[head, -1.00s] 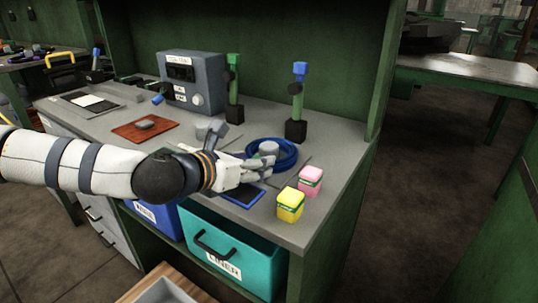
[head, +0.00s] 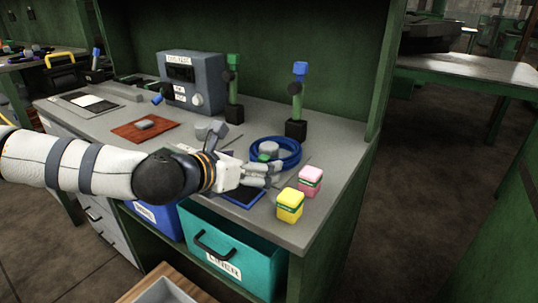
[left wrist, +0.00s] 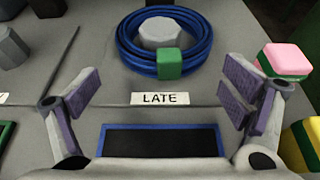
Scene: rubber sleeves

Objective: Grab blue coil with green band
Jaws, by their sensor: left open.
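The blue coil (head: 289,147) lies on the grey workbench around a grey post, and its green band (head: 265,158) faces my gripper. In the left wrist view the coil (left wrist: 133,53) is at the top middle. Its green band (left wrist: 169,64) is on the near side, just beyond a label reading "LATE". My left gripper (head: 275,174) is just in front of the coil. In the left wrist view its two fingers (left wrist: 160,95) are spread wide and empty, on either side of the label and short of the coil. My right gripper is not in view.
A pink block (head: 310,179) and a yellow block (head: 290,204) stand to the right of my gripper. Behind the coil is a stand with a blue top (head: 298,95). A blue-framed black panel (left wrist: 161,141) lies below my fingers. A teal bin (head: 237,252) is under the bench.

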